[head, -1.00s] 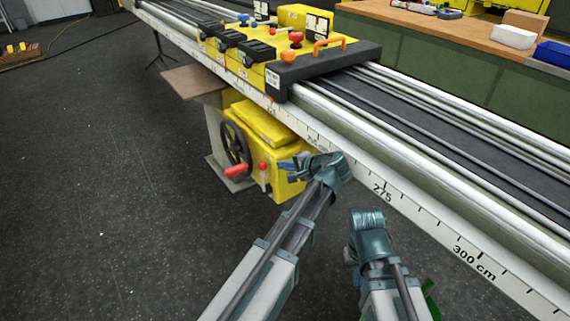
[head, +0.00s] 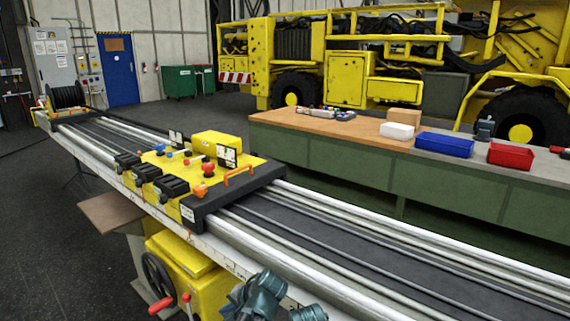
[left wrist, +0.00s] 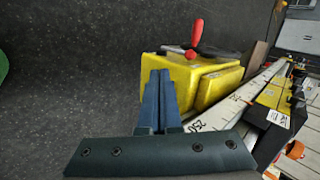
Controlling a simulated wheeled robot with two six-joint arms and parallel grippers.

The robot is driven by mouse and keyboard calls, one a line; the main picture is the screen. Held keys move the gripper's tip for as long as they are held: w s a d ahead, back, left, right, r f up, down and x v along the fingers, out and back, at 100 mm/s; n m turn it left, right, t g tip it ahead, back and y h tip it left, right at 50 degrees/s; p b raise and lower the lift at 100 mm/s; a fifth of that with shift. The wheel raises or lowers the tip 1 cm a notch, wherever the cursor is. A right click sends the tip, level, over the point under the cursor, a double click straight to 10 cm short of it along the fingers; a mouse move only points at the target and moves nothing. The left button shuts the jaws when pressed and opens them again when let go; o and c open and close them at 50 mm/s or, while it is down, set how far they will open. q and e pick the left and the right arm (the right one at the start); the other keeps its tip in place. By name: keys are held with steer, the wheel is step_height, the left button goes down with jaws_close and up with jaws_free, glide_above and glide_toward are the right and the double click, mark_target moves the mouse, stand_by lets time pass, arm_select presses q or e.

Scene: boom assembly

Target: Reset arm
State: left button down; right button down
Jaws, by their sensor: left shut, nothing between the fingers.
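My left gripper (head: 232,302) is at the bottom edge of the head view, in front of the long rail bench and beside the yellow handwheel box (head: 198,275). In the left wrist view its two blue fingers (left wrist: 159,78) are together with nothing between them. They point towards the yellow box (left wrist: 185,80), which has a red-handled lever (left wrist: 196,35). I cannot tell whether they touch it. A small teal part of my right arm shows at the bottom edge of the head view; its gripper is hidden below the frame.
The rail bench (head: 330,235) carries a yellow carriage (head: 175,175) with levers and an orange handle. Behind is a wood-topped workbench (head: 350,133) with a blue bin (head: 444,144) and a red bin (head: 510,155). A yellow machine (head: 345,78) stands beyond. Open dark floor (head: 50,215) lies left.

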arm_select(q)
steer(key=s+d+r+g+h+p, duration=0.2)
steer(key=s+d+r+p, duration=0.3)
steer(key=s, duration=0.3)
steer(key=s+d+r+n+g+h+p, duration=0.1)
steer(key=s+d+r+g+h+p, duration=0.1)
steer(key=s+d+r+h+p, duration=0.2)
steer(key=s+d+p, duration=0.2)
steer(key=s+p, duration=0.1)
steer(key=s, duration=0.1)
steer(key=shift+s+d+r, duration=0.3)
steer(key=shift+s+r, duration=0.05)
stand_by(1.0)
